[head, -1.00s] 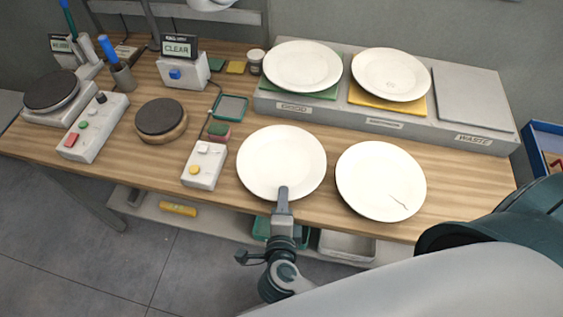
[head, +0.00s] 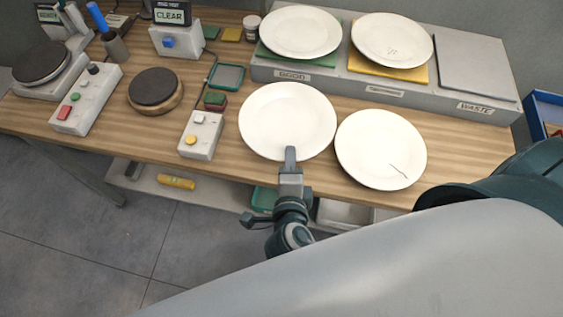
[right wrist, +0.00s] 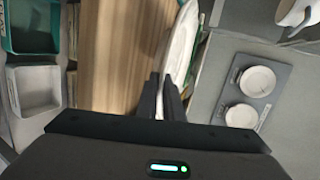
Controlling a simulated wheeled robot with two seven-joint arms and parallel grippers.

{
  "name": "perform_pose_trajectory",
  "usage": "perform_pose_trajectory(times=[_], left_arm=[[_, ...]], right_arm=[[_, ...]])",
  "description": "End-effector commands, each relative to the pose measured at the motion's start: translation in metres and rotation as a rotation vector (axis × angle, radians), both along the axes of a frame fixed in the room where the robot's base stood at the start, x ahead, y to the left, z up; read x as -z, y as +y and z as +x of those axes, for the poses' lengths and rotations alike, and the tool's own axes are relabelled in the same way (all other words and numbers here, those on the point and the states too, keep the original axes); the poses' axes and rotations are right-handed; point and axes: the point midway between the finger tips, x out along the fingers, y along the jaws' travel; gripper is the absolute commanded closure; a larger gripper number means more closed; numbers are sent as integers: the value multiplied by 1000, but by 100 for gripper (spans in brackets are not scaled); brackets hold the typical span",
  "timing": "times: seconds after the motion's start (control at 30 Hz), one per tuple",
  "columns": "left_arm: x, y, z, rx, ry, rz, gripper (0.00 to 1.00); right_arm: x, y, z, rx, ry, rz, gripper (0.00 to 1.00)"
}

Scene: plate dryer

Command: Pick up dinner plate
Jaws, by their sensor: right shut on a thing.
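A white dinner plate (head: 288,120) is at the front middle of the wooden table in the head view. My right gripper (head: 290,158) is shut on its near rim. The plate looks raised a little off the table. The right wrist view shows the same plate (right wrist: 179,45) nearly edge-on between the fingers (right wrist: 167,97). A second white plate (head: 380,150) with a dark crack lies to its right on the table. Two more plates stand at the back, one on a green mat (head: 325,60) marked GOOD and one (head: 391,40) on a yellow mat. My left gripper is out of view.
A grey raised shelf (head: 355,82) runs along the back, with a bare WASTE pad (head: 475,65) at its right. A control box (head: 201,135), a round burner (head: 155,88) and a button box (head: 85,98) stand to the left. A blue bin (head: 545,110) is at far right.

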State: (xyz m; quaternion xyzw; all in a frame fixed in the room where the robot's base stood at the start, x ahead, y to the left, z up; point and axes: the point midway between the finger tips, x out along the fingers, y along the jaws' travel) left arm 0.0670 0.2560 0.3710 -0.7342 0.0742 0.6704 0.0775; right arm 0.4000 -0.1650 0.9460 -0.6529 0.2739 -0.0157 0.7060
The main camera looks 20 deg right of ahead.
Motion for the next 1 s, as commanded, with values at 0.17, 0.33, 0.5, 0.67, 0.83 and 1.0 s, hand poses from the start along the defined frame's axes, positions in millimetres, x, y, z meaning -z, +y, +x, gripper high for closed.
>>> perform_pose_trajectory(times=[0.17,0.33,0.5,0.67,0.83,1.0], left_arm=[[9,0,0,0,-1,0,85],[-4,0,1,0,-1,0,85],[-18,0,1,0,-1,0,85],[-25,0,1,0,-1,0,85],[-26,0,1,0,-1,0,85],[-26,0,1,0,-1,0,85]], right_arm=[[-21,-30,-18,1,-8,-2,100],[-47,-56,-35,-1,-4,-4,100],[-56,-71,-44,-1,-4,-4,100],[-59,-78,-48,0,-5,-2,100],[-60,-80,-50,0,-6,-2,100],[-59,-81,-50,1,-6,-1,100]])
